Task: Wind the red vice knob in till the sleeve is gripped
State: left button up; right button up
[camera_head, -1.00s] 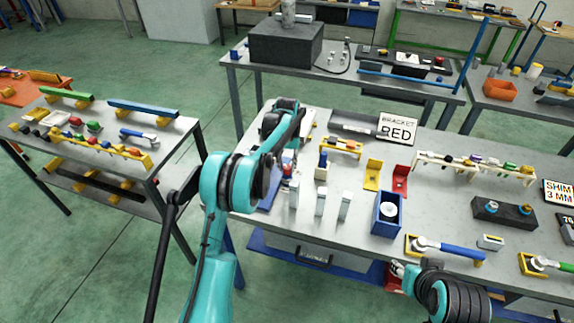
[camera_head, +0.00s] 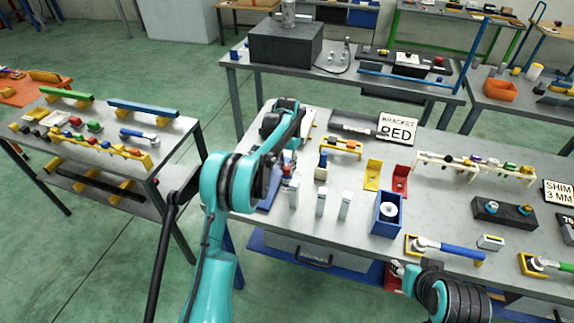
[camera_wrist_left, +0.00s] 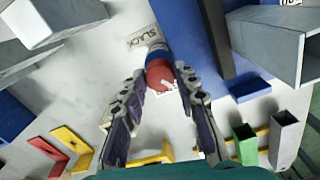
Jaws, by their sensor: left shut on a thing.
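The red vice knob (camera_wrist_left: 160,74) sits between the fingertips of my left gripper (camera_wrist_left: 160,84) in the left wrist view, with a blue collar behind it. The gripper is shut on the knob. In the head view my left gripper (camera_head: 287,172) is over the left end of the middle bench, largely hidden by its own arm. Blue vice parts (camera_wrist_left: 205,40) and a label that seems to read SLACK (camera_wrist_left: 143,35) show beyond the knob. I cannot pick out the sleeve with certainty. My right gripper (camera_head: 396,268) is low at the bench's front edge, its fingers unclear.
Several upright grey posts (camera_head: 320,202) stand close to the right of my left gripper. A blue box (camera_head: 387,216), yellow bracket (camera_head: 372,174) and red bracket (camera_head: 401,180) lie farther right.

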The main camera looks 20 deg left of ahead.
aim_at(287, 167)
pick_arm(q)
jog(key=o, duration=1.2)
jog(key=shift+c, duration=0.2)
jog(key=shift+r, duration=0.1)
notch_tip(287, 167, up, 12)
